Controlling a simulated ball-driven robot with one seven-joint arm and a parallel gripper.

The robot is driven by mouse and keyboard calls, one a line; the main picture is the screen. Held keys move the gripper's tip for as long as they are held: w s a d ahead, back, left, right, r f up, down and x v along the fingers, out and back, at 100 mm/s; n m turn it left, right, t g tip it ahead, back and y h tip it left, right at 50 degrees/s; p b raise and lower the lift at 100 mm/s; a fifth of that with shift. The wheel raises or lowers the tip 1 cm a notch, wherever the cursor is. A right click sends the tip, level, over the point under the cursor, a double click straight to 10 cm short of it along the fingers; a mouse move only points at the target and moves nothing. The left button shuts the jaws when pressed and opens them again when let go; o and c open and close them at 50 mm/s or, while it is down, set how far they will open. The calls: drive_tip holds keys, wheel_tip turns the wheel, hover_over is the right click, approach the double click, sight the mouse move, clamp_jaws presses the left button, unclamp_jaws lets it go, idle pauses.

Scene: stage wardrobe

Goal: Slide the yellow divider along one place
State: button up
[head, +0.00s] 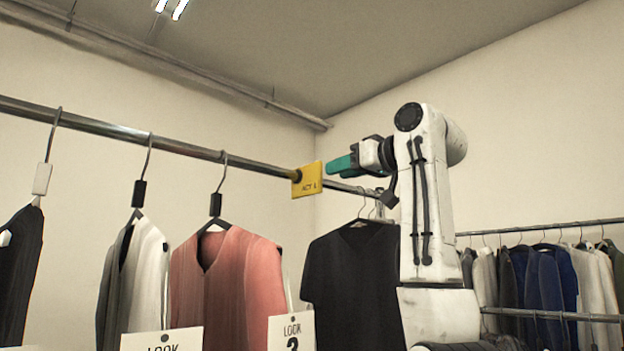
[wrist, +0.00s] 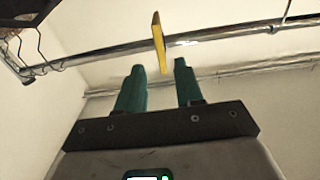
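The yellow divider (head: 308,180) is a flat plate marked "ACT" that hangs on the metal rail (head: 243,161), between the pink garment and the black T-shirt. In the wrist view the divider (wrist: 158,42) shows nearly edge-on, across the rail (wrist: 110,52). My gripper (head: 328,168) has green fingers and is just right of the divider in the head view. In the wrist view my gripper (wrist: 160,68) is open, its two fingertips apart with nothing between them. The divider is beyond the tips, roughly in line with the gap; I see no contact.
A pink garment (head: 226,278) hangs left of the divider and a black T-shirt (head: 352,275) to its right. Hanger hooks (wrist: 38,50) show at the wrist view's left. A second rail (head: 545,227) with clothes stands at the right. The rail beside the divider looks bare.

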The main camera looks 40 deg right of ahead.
sight(312, 179)
drive_tip(key=w+p, duration=0.4)
drive_tip(key=w, duration=0.4)
drive_tip(key=shift+w+a+r, duration=0.1)
drive_tip(key=shift+w+a, duration=0.05)
drive_tip(key=shift+w, duration=0.85)
clamp_jaws()
